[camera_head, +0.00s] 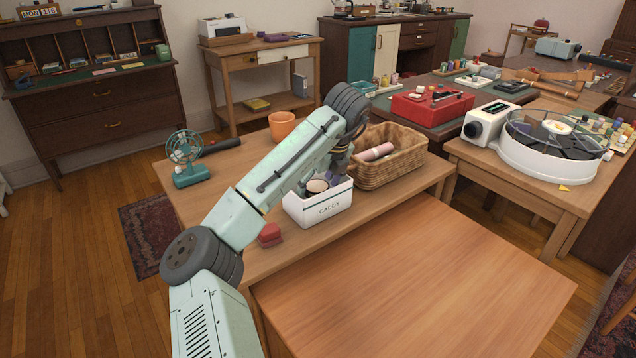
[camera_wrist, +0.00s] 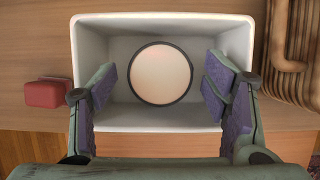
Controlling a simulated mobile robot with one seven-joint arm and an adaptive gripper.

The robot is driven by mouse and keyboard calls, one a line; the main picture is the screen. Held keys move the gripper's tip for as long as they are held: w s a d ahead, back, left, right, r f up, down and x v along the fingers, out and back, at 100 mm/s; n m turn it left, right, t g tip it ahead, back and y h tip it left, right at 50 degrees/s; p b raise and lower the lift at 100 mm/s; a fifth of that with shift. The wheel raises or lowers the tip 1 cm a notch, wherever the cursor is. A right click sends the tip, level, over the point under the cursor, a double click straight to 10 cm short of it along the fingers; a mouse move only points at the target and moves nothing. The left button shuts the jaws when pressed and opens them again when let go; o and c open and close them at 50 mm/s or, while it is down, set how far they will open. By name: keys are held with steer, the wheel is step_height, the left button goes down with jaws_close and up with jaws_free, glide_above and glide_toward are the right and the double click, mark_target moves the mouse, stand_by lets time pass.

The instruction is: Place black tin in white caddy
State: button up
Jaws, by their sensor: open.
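In the head view my arm partly covers the caddy.
A wicker basket (camera_head: 398,170) holding a pink roll (camera_head: 376,152) stands close right of the caddy. A red block (camera_head: 269,235) is close left; it also shows in the wrist view (camera_wrist: 46,93). An orange pot (camera_head: 281,125) and teal fan (camera_head: 187,158) stand farther back. The front table is bare.

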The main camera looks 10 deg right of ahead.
steer(key=shift+r, duration=0.1)
steer(key=v, duration=1.2)
steer(key=shift+p, duration=0.4)
